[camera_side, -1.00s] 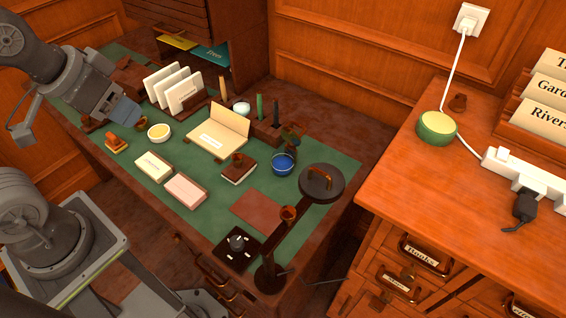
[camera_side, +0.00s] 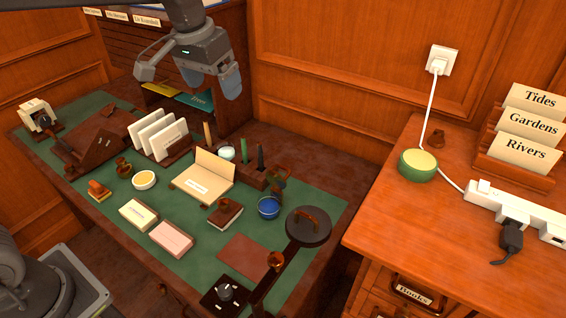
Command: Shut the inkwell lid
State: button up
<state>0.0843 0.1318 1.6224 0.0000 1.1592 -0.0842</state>
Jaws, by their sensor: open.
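A small round blue pot (camera_side: 268,208), which looks like the inkwell, stands on the green desk top right of centre. A brownish piece (camera_side: 280,179) rises just behind it. It may be the raised lid, but it is too small to tell whether it is hinged to the pot. My gripper (camera_side: 213,88) is open and empty, high above the back of the desk. It is up and to the left of the blue pot in the picture, well apart from it.
A dark lamp (camera_side: 308,226) stands close right of the pot. A brown pen stand (camera_side: 250,176) with upright sticks, a small book (camera_side: 225,213) and an open cream folder (camera_side: 203,178) lie to its left. A reddish mat (camera_side: 244,256) lies in front.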

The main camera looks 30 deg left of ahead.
jog(key=w+d+f+g, duration=0.1)
jog(key=w+d+f, duration=0.2)
jog(key=w+f, duration=0.45)
jog(key=g, duration=0.2)
send_over(283, 167)
notch_tip(283, 167, down, 7)
notch_tip(283, 167, down, 14)
jog(key=shift+r, duration=0.25)
jog(key=shift+w, duration=0.1)
jog(key=c, duration=1.3)
